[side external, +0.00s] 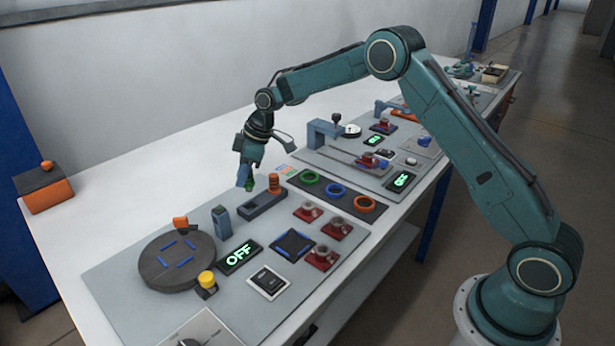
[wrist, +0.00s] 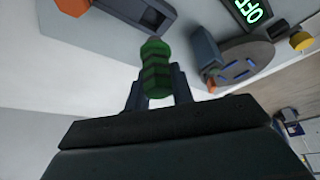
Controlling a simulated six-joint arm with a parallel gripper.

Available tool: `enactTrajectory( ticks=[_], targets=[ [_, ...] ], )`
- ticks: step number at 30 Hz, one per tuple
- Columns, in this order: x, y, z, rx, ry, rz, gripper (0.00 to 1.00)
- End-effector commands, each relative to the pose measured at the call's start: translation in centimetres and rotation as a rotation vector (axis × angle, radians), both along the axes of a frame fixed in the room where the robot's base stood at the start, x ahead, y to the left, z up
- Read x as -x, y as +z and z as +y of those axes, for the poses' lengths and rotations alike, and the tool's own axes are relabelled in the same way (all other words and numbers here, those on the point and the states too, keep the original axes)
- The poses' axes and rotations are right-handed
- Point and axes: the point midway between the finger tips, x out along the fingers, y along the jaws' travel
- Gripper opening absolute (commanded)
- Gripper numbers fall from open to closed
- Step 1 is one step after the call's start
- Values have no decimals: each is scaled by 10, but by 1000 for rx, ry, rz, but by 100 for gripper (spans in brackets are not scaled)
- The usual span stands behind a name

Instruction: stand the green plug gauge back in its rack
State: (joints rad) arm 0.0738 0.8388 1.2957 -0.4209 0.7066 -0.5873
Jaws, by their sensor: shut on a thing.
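The green plug gauge (wrist: 155,66) is a ribbed green cylinder held between the fingers of my gripper (wrist: 157,84) in the wrist view. Its lower end is hidden behind the fingers and the gripper body. In the side view the gauge (side external: 250,185) shows as a small green piece under my gripper (side external: 246,178), which is shut on it. The rack (side external: 258,207) is a low grey block just below and right of the gauge. An orange ribbed gauge (side external: 274,183) stands at its far end. The rack (wrist: 163,20) also shows at the top of the wrist view, apart from the green gauge.
A grey upright block (side external: 221,221) and a dark round turntable (side external: 160,272) stand left of the rack. A dark mat (side external: 352,213) with green, blue and orange rings lies to its right. Red fixtures (side external: 309,212) sit in front.

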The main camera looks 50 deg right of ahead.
Motion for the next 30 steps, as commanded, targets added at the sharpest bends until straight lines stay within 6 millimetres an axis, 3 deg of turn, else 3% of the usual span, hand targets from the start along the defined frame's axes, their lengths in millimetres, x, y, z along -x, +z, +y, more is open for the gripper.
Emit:
enactTrajectory(
  ticks=[11,30],
  targets=[
    [-1,-4,1,0,-1,0,0],
    [-1,-38,1,0,-1,0,0]
  ],
)
